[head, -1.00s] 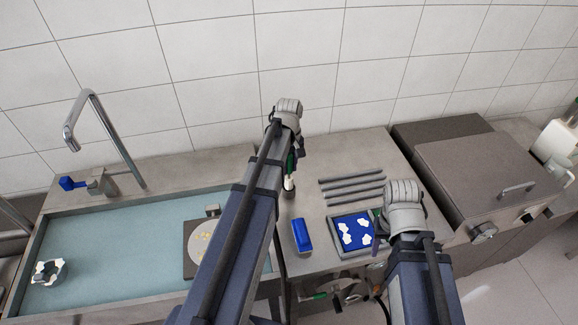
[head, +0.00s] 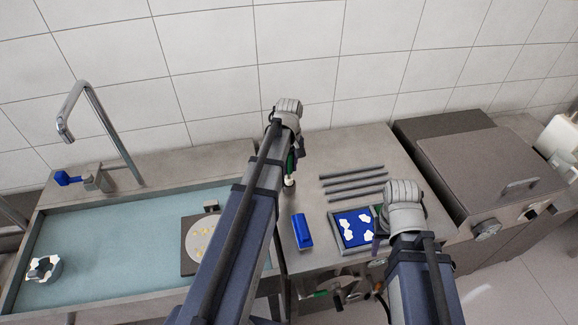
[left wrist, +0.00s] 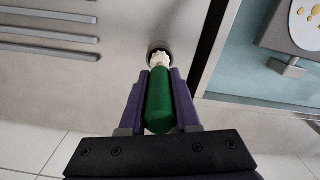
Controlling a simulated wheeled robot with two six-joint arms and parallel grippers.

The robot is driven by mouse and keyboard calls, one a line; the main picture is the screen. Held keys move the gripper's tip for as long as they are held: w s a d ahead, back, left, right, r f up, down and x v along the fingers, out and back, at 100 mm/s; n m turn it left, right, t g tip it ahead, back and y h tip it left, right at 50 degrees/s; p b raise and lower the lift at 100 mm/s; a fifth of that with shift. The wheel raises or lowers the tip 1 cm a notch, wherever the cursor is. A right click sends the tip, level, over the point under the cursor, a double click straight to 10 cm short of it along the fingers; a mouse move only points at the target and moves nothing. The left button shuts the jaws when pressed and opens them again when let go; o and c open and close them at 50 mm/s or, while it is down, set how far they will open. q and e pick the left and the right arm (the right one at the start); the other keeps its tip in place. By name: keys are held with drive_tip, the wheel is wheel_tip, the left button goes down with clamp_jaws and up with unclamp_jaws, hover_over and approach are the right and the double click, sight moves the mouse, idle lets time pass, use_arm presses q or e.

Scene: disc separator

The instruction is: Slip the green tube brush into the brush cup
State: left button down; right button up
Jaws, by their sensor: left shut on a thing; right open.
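The green tube brush (left wrist: 159,100) is held by its green handle in my left gripper (left wrist: 158,80), which is shut on it. Its white bristle end points away from the gripper, at the dark round brush cup (left wrist: 158,46) in the left wrist view. The bristle end overlaps the cup's mouth; how deep it sits inside cannot be told. In the head view the brush (head: 291,163) shows partly beside my left gripper (head: 297,150), mostly hidden by the arm. My right gripper (head: 380,222) is open and empty by the blue tray, its fingers partly hidden.
A blue block (head: 302,232) lies on the counter right of my left arm. Several grey rods (head: 353,182) lie behind the tray (head: 340,243) with white pieces. Left is a sink basin (head: 110,235) with a tap (head: 104,133) and a plate holding a disc (head: 190,262).

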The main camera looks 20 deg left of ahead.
use_arm(q)
drive_tip(key=shift+f, duration=0.25)
drive_tip(key=shift+w+f+b, duration=0.1)
drive_tip(key=shift+f+b, duration=0.3)
drive_tip(key=shift+b, duration=0.15)
drive_tip(key=c, duration=0.5)
unclamp_jaws()
drive_tip(key=shift+c, duration=0.2)
drive_tip(key=shift+r, duration=0.2)
wheel_tip(320, 180, up, 12)
drive_tip(key=p, duration=1.2)
drive_tip(key=shift+f, duration=0.25)
